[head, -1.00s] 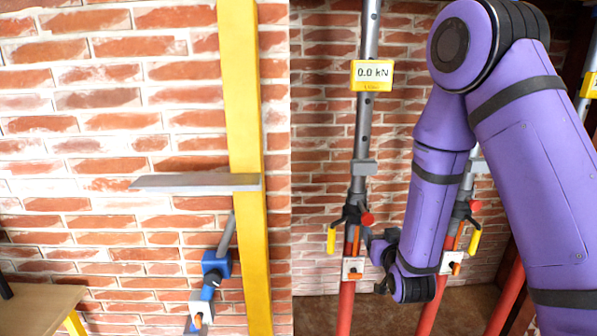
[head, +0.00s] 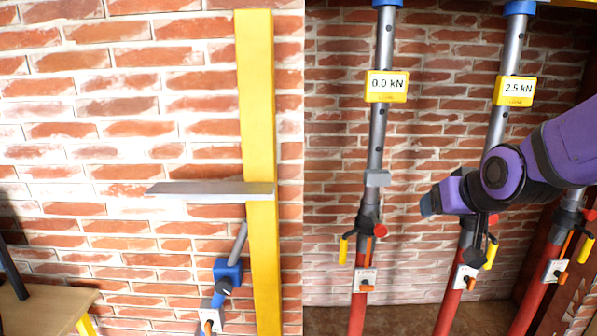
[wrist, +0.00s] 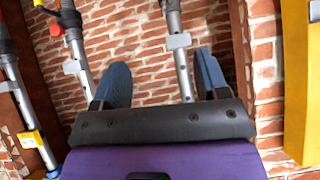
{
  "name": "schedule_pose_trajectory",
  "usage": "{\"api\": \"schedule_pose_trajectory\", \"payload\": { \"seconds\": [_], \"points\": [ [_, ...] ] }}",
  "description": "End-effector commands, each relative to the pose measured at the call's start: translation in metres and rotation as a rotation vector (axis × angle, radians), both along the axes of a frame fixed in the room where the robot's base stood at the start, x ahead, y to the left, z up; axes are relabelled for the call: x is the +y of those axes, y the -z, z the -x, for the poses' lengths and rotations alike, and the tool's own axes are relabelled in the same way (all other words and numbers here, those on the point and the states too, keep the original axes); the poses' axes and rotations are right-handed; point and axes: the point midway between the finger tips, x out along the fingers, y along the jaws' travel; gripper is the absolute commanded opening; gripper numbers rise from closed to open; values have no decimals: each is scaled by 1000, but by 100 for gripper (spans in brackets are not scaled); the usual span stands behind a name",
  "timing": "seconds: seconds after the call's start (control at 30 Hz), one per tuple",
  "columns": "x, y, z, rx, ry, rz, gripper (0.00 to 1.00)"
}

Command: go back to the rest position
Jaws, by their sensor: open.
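My purple arm comes in from the right in the head view. My gripper (head: 428,204) points left in front of the middle prop. In the wrist view my gripper (wrist: 160,85) shows two blue fingers spread wide apart, with nothing between them held. A grey prop tube and brick wall show behind the fingers. The left prop (head: 374,140) carries a yellow display (head: 387,86) reading 0.0 kN. The middle prop (head: 497,130) carries a display (head: 515,91) reading 2.5 kN; my arm hides part of its lower tube.
A third prop (head: 545,280) stands at the right, partly behind my arm. A yellow post (head: 258,120) with a grey shelf plate (head: 212,190) stands left of centre, with a blue clamp (head: 228,271) below. A wooden table (head: 45,305) is at the lower left.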

Motion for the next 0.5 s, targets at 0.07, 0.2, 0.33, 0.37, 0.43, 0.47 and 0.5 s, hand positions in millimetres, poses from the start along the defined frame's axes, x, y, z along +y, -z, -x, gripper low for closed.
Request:
{"api": "schedule_pose_trajectory", "payload": {
  "seconds": [0.07,0.2,0.33,0.37,0.43,0.47,0.5],
  "points": [
    [-4,-14,22,39,-4,6,68],
    [-11,-31,64,127,-8,20,68],
    [-17,-44,106,207,-9,36,68],
    [-19,-46,116,226,-8,40,68],
    [-22,-51,138,268,-6,47,68],
    [-23,-53,147,286,-5,51,68],
    [-24,-55,158,305,-4,55,68]
  ]
}}
